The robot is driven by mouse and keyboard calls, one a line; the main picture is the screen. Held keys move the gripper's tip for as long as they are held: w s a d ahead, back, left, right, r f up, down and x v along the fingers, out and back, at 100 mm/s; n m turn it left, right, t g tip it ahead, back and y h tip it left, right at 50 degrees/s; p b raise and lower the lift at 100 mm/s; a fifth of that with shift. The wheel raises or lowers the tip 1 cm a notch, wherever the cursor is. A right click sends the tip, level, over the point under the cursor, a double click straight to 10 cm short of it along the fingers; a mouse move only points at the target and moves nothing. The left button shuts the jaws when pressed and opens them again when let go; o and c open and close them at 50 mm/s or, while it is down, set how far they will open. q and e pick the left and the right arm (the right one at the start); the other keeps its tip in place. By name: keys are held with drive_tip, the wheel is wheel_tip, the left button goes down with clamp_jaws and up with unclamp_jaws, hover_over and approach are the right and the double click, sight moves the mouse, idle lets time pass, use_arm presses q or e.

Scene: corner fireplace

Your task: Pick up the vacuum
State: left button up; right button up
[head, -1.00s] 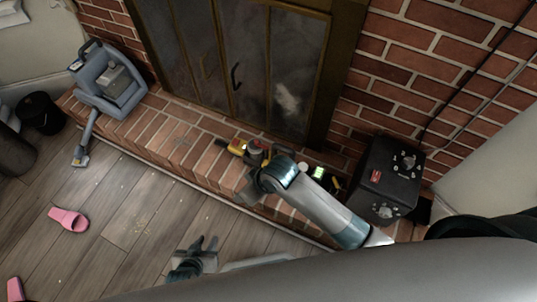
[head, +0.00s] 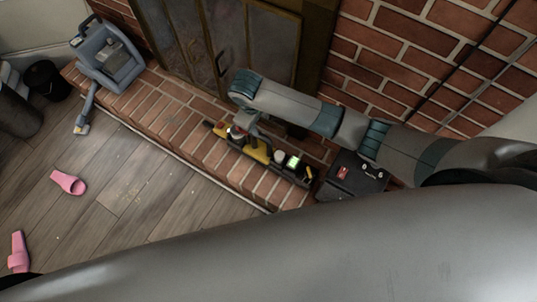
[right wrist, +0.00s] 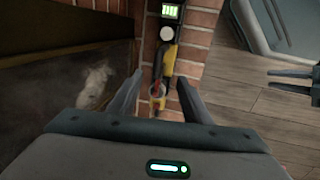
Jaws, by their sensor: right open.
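A long yellow-and-black device (head: 258,150) with a green lit display lies on the brick hearth; it looks like a stick vacuum, but I cannot be sure. My right gripper (head: 243,128) points down over its left part. In the right wrist view the device (right wrist: 168,62) runs between the open fingers of my right gripper (right wrist: 160,77), which appear empty; I cannot tell contact. A blue-grey machine (head: 109,58) with a floor nozzle, also vacuum-like, stands at the hearth's left end. My left gripper (right wrist: 290,80) shows at the wrist view's right edge, fingers apart and empty.
A black box (head: 350,178) stands right of the device. The glass-doored fireplace (head: 225,45) rises close behind it. Pink slippers (head: 68,182) lie on the wooden floor (head: 140,190), and a black bucket (head: 47,80) stands at left. The floor before the hearth is mostly clear.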

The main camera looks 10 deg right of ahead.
drive_tip(key=shift+f, duration=0.1)
use_arm(q)
drive_tip(key=shift+s+a+f+g+b, duration=0.15)
drive_tip(key=shift+a+f+g+b, duration=0.05)
drive_tip(key=shift+a+g+b, duration=0.15)
use_arm(e)
hover_over(266, 138)
drive_tip(key=s+a, duration=0.1)
wheel_tip(266, 138, down, 12)
use_arm(q)
drive_tip(key=shift+s, duration=0.1)
use_arm(e)
drive_tip(key=shift+s, duration=0.1)
drive_tip(key=f, duration=0.2)
drive_tip(key=w+f, duration=0.1)
drive_tip(key=f, duration=0.1)
drive_tip(key=shift+d+b, duration=0.25)
drive_tip(key=shift+b, duration=0.05)
drive_tip(key=shift+d+f, duration=0.1)
drive_tip(key=shift+f, duration=0.3)
use_arm(q)
drive_tip(key=shift+s+a+f+g, duration=0.25)
drive_tip(key=shift+s+a+f, duration=0.05)
drive_tip(key=shift+s, duration=0.1)
